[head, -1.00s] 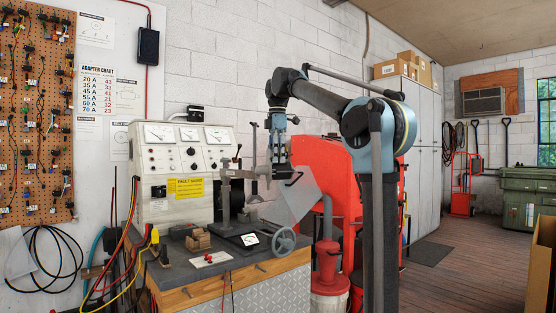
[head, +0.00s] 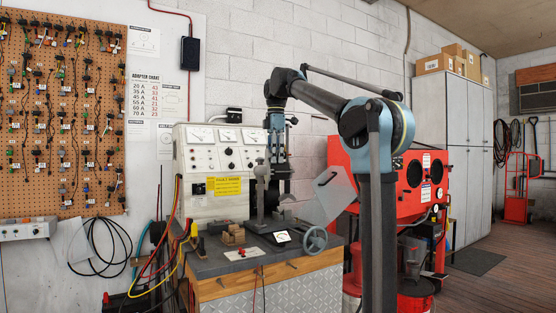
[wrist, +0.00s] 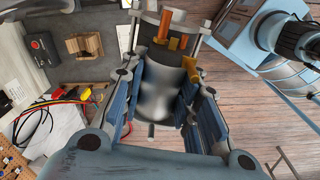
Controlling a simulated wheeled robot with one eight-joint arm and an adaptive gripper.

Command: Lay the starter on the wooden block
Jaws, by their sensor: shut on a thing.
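My gripper (wrist: 166,82) is shut on the starter (wrist: 158,95), a grey metal cylinder with copper-coloured parts, in the wrist view. The blue fingers press on both its sides. In the head view my gripper (head: 277,150) hangs over the bench in front of the white tester; the starter is hard to make out there. The wooden block (head: 233,236) is small, brown and notched, and sits on the dark bench top left of the grey stand. It also shows at the upper left of the wrist view (wrist: 84,45), apart from the starter. Nothing is seen lying on it.
The bench (head: 215,263) also carries a grey stand with a handwheel (head: 314,238), a small meter (head: 282,237) and a red-and-white switch plate (head: 243,253). The white tester (head: 190,165) stands behind. Coloured cables hang at left. A red blast cabinet (head: 375,170) stands right.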

